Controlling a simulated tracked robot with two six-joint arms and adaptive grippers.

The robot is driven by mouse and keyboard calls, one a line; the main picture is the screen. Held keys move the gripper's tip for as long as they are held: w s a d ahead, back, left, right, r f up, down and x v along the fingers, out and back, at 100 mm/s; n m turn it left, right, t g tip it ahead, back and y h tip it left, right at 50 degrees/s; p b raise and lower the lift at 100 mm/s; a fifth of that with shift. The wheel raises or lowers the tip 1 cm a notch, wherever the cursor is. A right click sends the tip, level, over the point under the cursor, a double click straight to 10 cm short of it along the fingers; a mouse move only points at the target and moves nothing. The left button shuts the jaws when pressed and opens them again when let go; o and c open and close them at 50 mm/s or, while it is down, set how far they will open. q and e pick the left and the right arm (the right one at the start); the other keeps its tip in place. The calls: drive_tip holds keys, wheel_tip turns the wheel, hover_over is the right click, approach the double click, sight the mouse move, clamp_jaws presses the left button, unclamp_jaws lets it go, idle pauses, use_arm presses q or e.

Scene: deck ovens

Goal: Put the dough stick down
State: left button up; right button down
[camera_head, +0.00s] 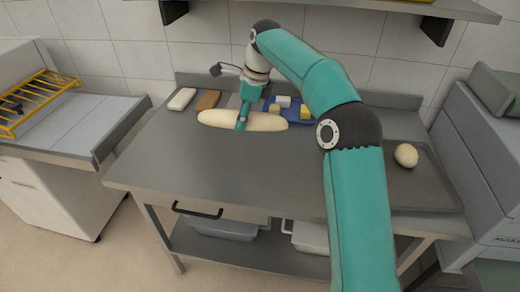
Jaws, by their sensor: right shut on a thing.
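A long pale dough stick (214,118) lies crosswise at my right gripper (242,124), over the back part of the grey metal worktable (190,162). My right gripper points down and is shut on the dough stick near its middle. I cannot tell whether the stick touches the table top or is held just above it. My right arm reaches in from the lower right and hides part of the table. My left gripper is not in view.
Behind the stick are a white block (182,99), a brown block (207,100) and a blue tray (300,119) with small pieces. A round dough ball (406,155) sits at the right. The table's front middle is clear. A yellow rack (36,101) stands left.

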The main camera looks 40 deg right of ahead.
drive_tip(key=b, duration=0.1)
hover_over(240, 173)
drive_tip(key=f, duration=1.3)
drive_tip(key=shift+s+d+f, duration=0.2)
drive_tip(key=shift+s+f, duration=0.15)
drive_tip(key=shift+f, duration=2.7)
drive_tip(key=shift+c, duration=2)
unclamp_jaws()
drive_tip(key=shift+r, duration=0.1)
drive_tip(key=v, duration=1.1)
drive_tip(key=shift+r, duration=0.4)
